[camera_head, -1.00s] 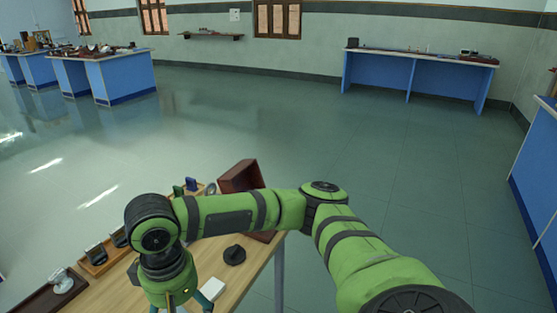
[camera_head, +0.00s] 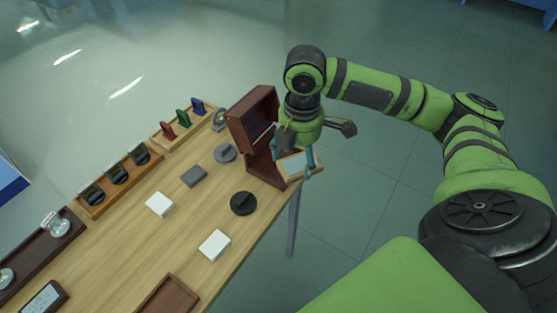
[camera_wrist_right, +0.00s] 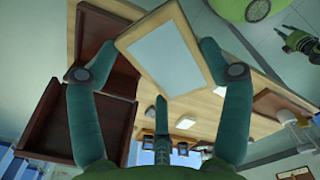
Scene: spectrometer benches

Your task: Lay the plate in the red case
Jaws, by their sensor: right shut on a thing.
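The plate (camera_head: 297,164), a pale panel with a tan wooden border, is held between the fingertips of my right gripper (camera_head: 293,160). In the right wrist view the plate (camera_wrist_right: 165,55) is tilted and spans the gap between both fingers of the gripper (camera_wrist_right: 156,62). The red case (camera_head: 250,115), dark red-brown, stands open at the table's far right end with its lid raised. The plate is beside the case's lower part, overlapping it in the head view; contact cannot be told. The case (camera_wrist_right: 60,120) also shows left of the plate in the wrist view.
The wooden table (camera_head: 140,240) carries a black round knob (camera_head: 243,203), a grey disc (camera_head: 225,153), white blocks (camera_head: 214,245), a grey block (camera_head: 193,176) and a rack of coloured pieces (camera_head: 183,120). Open floor lies beyond the table's right edge.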

